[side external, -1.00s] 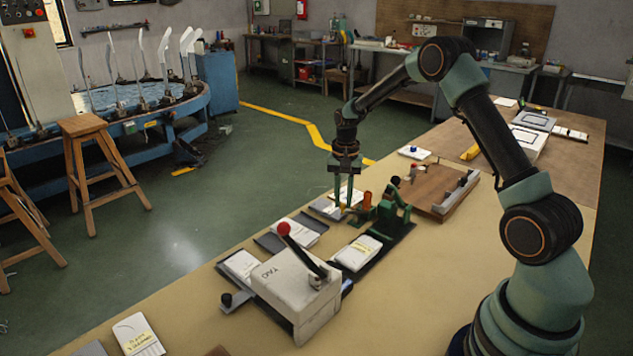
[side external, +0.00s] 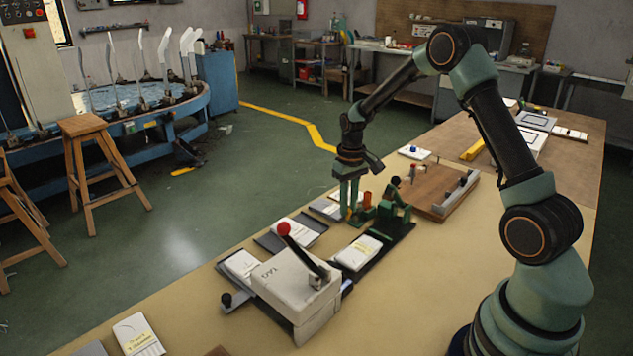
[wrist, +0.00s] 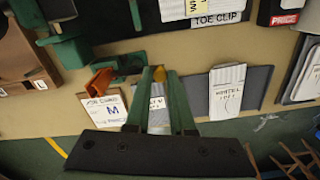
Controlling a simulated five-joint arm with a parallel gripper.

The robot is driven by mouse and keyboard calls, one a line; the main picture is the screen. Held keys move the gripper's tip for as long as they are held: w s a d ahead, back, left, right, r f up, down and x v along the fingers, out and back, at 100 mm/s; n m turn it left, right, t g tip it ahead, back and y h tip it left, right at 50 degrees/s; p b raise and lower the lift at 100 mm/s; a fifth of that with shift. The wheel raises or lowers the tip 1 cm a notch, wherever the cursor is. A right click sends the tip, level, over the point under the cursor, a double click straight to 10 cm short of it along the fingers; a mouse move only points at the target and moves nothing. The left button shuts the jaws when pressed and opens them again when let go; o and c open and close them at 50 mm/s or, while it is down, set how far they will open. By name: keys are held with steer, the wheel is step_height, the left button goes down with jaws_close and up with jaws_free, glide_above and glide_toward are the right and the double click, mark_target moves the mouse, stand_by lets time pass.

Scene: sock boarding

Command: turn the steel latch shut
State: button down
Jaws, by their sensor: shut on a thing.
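My gripper (side external: 350,214) reaches straight down at the far edge of the bench, beside a small green fixture (side external: 394,205) with an orange part (side external: 367,201). In the wrist view its two green fingers are closed around a small yellow-orange knob (wrist: 159,74). The knob's lower part is hidden between the fingers. I cannot make out a steel latch for certain, nor whether the knob belongs to it. The orange part (wrist: 100,82) and the green fixture (wrist: 72,50) lie left of the fingers in the wrist view.
A wooden board (side external: 430,187) with a grey bar lies right of the fixture. White packs (side external: 357,253) and a pale box (side external: 290,285) with a red-knobbed lever stand nearer. In the wrist view a card marked M (wrist: 108,108) lies close to the left finger.

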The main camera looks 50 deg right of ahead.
mark_target(349, 210)
steer(key=shift+r, duration=0.1)
stand_by(0.3)
steer(key=c, duration=0.8)
jaws_free()
steer(key=shift+o, duration=0.2)
step_height(349, 210, up, 12)
steer(key=shift+r, duration=0.1)
steer(key=s+a+r+n+t, duration=0.2)
steer(key=s+a+r+t, duration=0.1)
steer(key=s+a+r, duration=0.5)
steer(key=s+a+t, duration=0.2)
steer(key=s+a, duration=0.5)
steer(key=shift+a+f+n+t, duration=0.3)
steer(key=shift+a+f+n, duration=0.05)
steer(key=shift+n, duration=0.05)
